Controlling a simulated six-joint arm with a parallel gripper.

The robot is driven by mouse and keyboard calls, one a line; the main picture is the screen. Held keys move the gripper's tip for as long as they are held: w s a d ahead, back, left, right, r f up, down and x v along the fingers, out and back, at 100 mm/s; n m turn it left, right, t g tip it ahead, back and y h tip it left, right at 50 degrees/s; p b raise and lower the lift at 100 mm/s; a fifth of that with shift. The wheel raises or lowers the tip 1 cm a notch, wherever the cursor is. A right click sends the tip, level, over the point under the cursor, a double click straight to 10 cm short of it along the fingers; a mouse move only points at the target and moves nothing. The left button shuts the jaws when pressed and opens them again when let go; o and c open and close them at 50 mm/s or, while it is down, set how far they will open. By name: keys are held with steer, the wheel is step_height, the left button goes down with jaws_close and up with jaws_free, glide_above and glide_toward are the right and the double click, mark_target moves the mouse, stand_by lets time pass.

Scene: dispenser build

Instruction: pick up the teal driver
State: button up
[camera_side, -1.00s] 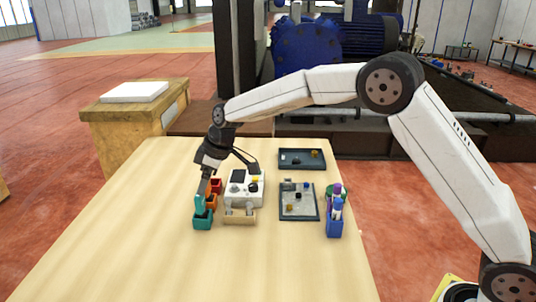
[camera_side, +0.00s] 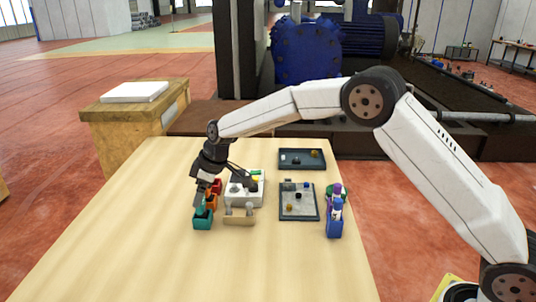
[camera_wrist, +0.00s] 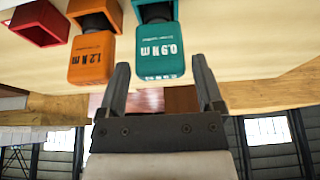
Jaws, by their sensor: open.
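The teal driver (camera_wrist: 160,52), marked "0.9 N m", stands in a teal holder (camera_wrist: 155,3). In the side view the teal holder (camera_side: 203,221) is at the front of a short row, and my gripper mostly hides the driver. My gripper (camera_wrist: 158,64) is open and empty, with one finger on each side of the teal driver's near end. I cannot tell whether either finger touches it. In the side view my gripper (camera_side: 200,199) points down, low over the teal holder.
An orange driver (camera_wrist: 91,57), marked "1.2 N m", stands close beside the teal one. A red holder (camera_wrist: 40,22) is empty. A white device (camera_side: 246,188), a wooden stand (camera_side: 239,221), a parts tray (camera_side: 298,215) and a blue holder (camera_side: 334,228) are to the right. The table front is clear.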

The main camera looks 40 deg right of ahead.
steer(key=shift+x, duration=1.9)
jaws_close()
